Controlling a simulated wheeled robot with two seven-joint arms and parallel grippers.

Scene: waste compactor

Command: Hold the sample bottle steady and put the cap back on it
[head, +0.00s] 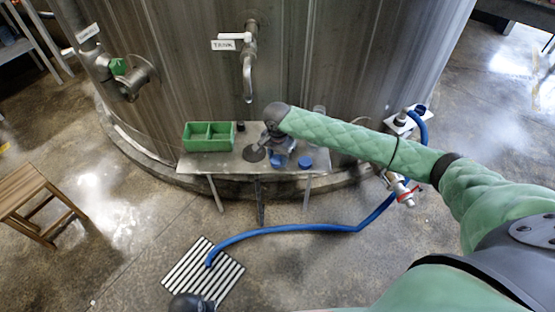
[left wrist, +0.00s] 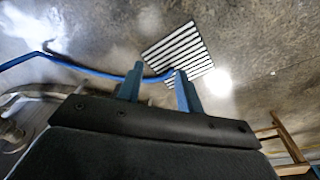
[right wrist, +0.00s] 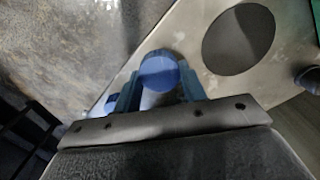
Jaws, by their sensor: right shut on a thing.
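My right gripper (head: 270,145) is low over the metal shelf, shut on a pale round body with a blue round top (right wrist: 158,72). It looks like the sample bottle (head: 280,161), upright; whether the blue is its opening or a lid, I cannot tell. A separate darker blue cap (head: 305,162) lies on the shelf just right of it in the head view. A blue edge, probably this cap (right wrist: 110,103), shows beside a finger in the right wrist view. My left gripper (left wrist: 160,88) is open and empty, its fingers apart, away from the shelf near the floor grate.
A tap (head: 247,75) hangs above. A blue hose (head: 290,228) runs to the floor grate (head: 203,270). A wooden stool (head: 28,200) stands left.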

